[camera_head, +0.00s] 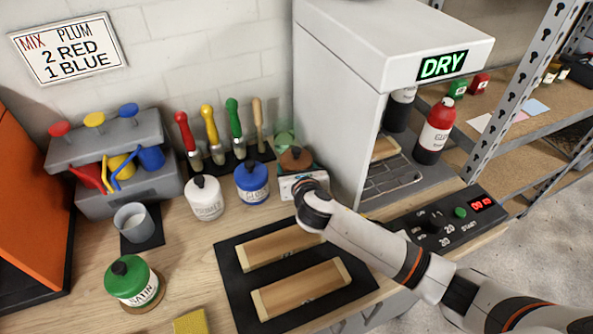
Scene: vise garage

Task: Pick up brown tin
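The brown tin (296,159) is at the back of the bench, right of the blue-lidded tin (252,182). Its brown lid shows above a small white-fronted box (287,187); its lower part is hard to make out. My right arm reaches in from the lower right, and its gripper (309,189) is just in front of the brown tin, low against the white front. The fingers are small and mostly hidden by the wrist, so I cannot tell whether they touch the tin. My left gripper is not in view.
A white-lidded tin (204,198) and a green-lidded tin (131,281) stand to the left. Brushes (212,135) stand behind. A dark mat (238,298) with two wooden blocks lies in front. The DRY machine (338,90) rises close on the right, with a red bottle (435,132) beside it.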

